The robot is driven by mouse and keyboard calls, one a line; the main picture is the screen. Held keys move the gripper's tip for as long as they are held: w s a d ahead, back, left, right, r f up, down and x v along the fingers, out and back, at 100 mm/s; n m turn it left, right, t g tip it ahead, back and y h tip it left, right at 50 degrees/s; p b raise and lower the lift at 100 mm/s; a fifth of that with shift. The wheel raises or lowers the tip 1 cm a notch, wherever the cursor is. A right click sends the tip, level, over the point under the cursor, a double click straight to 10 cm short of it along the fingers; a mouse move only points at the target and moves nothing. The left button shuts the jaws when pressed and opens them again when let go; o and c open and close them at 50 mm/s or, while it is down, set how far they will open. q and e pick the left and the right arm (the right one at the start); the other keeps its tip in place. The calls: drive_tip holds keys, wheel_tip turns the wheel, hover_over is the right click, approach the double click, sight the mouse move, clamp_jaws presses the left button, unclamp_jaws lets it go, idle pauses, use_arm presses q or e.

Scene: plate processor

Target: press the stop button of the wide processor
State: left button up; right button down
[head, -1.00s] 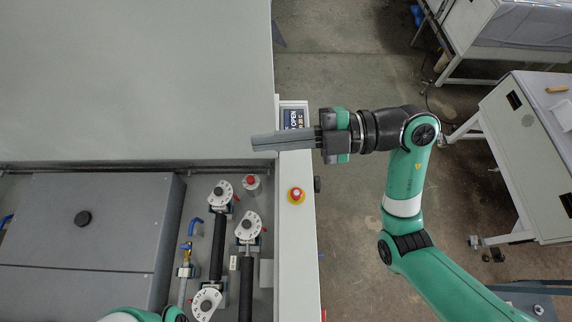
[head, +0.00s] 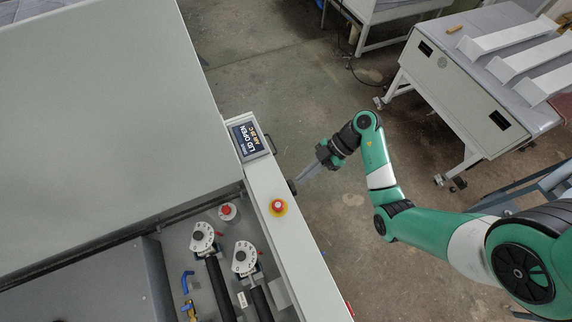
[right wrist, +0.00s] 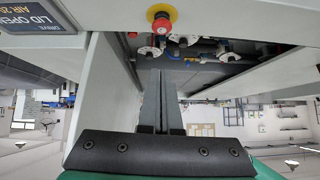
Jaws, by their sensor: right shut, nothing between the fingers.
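The stop button (head: 278,207) is a red mushroom cap on a yellow disc, on the pale right-hand rim of the wide processor (head: 308,255). It also shows at the top of the right wrist view (right wrist: 161,15). My right gripper (head: 297,186) is shut and empty. Its fingers point down-left at the processor's outer right side, just to the upper right of the button and apart from it. In the right wrist view the shut fingers (right wrist: 159,75) show below the button. I cannot tell whether the fingertips touch the side. My left gripper is out of view.
A display (head: 251,138) reading "LID OPEN" sits on the rim above the button. Another red-capped fitting (head: 228,211) and white dials (head: 203,237) stand inside the open processor. Open floor lies right of the rim; a white table (head: 470,75) stands beyond.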

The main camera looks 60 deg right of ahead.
wheel_tip(320, 180, down, 2)
drive_tip(key=a+b, duration=0.1)
drive_tip(key=b, duration=0.2)
approach(274, 206)
drive_tip(key=x, duration=0.5)
drive_tip(key=shift+a+r, duration=0.1)
drive_tip(key=shift+a, duration=0.05)
drive_tip(key=shift+f, duration=0.35)
